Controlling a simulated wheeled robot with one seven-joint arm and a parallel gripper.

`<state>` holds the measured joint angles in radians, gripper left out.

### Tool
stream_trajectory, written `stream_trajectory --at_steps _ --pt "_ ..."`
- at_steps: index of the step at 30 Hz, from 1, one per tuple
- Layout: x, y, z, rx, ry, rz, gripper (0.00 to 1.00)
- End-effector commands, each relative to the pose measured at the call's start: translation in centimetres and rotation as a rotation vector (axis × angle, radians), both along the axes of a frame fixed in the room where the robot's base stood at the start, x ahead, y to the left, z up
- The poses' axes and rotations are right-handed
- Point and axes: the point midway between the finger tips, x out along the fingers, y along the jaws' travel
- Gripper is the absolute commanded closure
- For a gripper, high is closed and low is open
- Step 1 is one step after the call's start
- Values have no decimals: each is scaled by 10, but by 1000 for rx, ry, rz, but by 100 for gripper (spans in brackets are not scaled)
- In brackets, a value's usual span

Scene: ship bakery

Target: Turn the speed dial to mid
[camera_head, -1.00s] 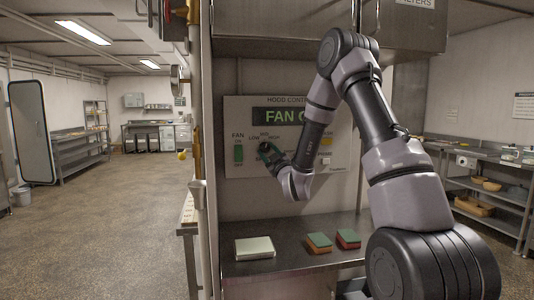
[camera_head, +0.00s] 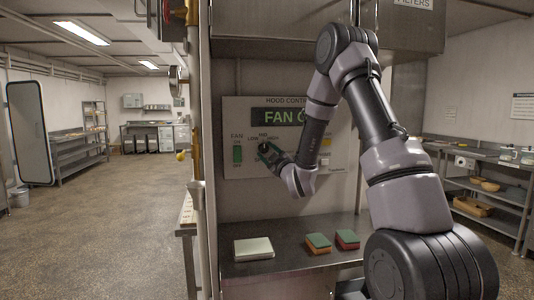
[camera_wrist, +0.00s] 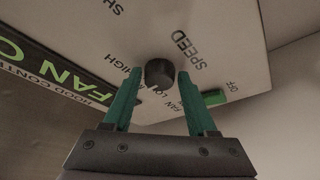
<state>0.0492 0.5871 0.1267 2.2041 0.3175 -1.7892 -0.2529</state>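The speed dial (camera_wrist: 159,73) is a round black knob on the pale hood control panel (camera_wrist: 222,65). In the head view the dial (camera_head: 264,147) shows below the FAN display, under the LOW, MID and HIGH labels. My gripper (camera_wrist: 158,88) has green fingers spread apart, one on each side of the dial in the wrist view. Gaps show between the fingers and the knob, and nothing is held. In the head view my gripper (camera_head: 268,153) is close in front of the dial. The dial's pointer is too small to read.
A green fan switch (camera_head: 238,153) sits left of the dial. The display (camera_head: 285,117) is partly hidden by my arm. Below, a steel counter (camera_head: 290,262) carries a pale box (camera_head: 254,248) and two sponges (camera_head: 318,241) (camera_head: 347,238). A pipe runs left of the panel.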

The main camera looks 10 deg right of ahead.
Motion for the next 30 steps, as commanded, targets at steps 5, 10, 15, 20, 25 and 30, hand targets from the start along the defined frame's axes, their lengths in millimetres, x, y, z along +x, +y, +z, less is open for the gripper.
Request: stream_trajectory --at_steps 5,10,15,20,25,30 --pt "0 0 0 0 0 0 20" --pt "0 0 0 0 -1 -1 20" --pt "-12 -5 -4 0 1 -3 20" --pt "-41 -13 -13 1 3 -3 20" --pt "-72 -22 -22 0 2 -2 20" --pt "-92 -28 -28 0 1 -1 20"
